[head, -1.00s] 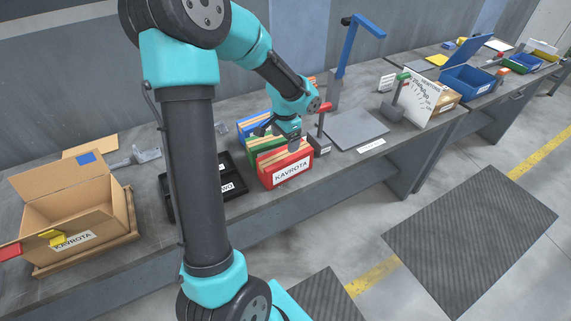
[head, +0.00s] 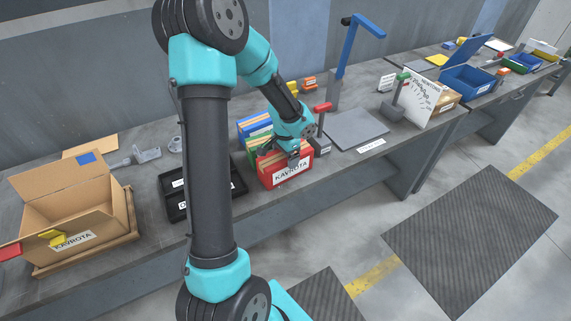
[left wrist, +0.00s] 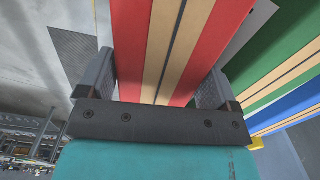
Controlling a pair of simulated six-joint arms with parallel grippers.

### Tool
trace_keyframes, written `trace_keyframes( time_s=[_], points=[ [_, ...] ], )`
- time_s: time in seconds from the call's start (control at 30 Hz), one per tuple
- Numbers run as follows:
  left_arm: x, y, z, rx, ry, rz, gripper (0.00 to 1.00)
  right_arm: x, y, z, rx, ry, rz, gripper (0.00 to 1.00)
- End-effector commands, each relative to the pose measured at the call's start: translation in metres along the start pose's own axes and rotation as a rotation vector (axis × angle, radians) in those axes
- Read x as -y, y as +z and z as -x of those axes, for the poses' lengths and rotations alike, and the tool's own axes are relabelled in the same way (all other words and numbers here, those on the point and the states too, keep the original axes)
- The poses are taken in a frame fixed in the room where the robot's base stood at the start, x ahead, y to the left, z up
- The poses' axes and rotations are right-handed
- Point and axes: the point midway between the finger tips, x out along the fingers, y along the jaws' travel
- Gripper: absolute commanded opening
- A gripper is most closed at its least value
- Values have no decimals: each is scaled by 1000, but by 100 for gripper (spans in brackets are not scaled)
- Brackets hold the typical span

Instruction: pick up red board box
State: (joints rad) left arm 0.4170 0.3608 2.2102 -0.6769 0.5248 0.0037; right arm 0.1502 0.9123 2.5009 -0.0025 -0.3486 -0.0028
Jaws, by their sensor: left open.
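My left gripper (head: 293,160) is over this box, pointing down. In the left wrist view the red box (left wrist: 132,45) lies between the two fingers (left wrist: 158,68), one finger on each outer side. The fingers are open; whether either touches the box I cannot tell. My right gripper is not in view.
A green box (head: 253,153) and a blue box (head: 254,123) stand close behind the red one. A black tray (head: 174,208) is at its left, partly hidden by my arm. A grey plate (head: 357,128) lies to the right. A cardboard box (head: 117,215) stands far left.

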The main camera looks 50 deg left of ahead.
Motion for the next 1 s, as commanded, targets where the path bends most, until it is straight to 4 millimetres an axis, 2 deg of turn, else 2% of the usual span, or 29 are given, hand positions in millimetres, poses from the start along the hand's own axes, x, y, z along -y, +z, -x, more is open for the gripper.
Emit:
trace_keyframes(
  time_s=[0.13, 0.57, 1.0],
  points=[
    [0, 0, -9, 0, 1, -1, 85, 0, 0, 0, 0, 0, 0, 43],
    [0, 0, -8, -1, 0, 0, 85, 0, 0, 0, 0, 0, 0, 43],
    [0, 0, -8, -1, 0, 0, 44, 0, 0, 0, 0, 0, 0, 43]
  ],
)
